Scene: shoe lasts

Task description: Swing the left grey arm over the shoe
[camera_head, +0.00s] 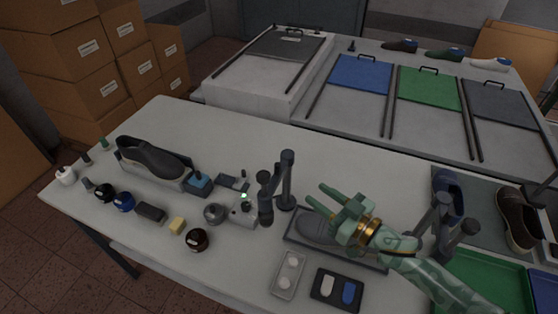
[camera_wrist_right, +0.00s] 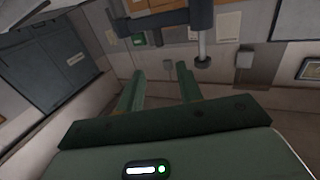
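The left grey arm (camera_head: 287,175) is a dark upright post with a short link ending in a hanging cylinder (camera_head: 266,200). It stands at the left end of a shallow grey tray, and its cylinder hangs left of the post, clear of the shoe. The grey shoe (camera_head: 316,227) lies in that tray, its right part hidden by my right gripper. My green right gripper (camera_head: 316,195) is above the shoe, fingers apart and empty, pointing left at the post without visible contact. In the right wrist view, its open fingers (camera_wrist_right: 160,85) show below a dark bar (camera_wrist_right: 165,22) with a pale rod. My left gripper is not in view.
A second grey arm (camera_head: 440,220) stands at the tray's right end, close to my right forearm. A small tray (camera_head: 288,274) and a dark tray (camera_head: 337,289) lie in front.

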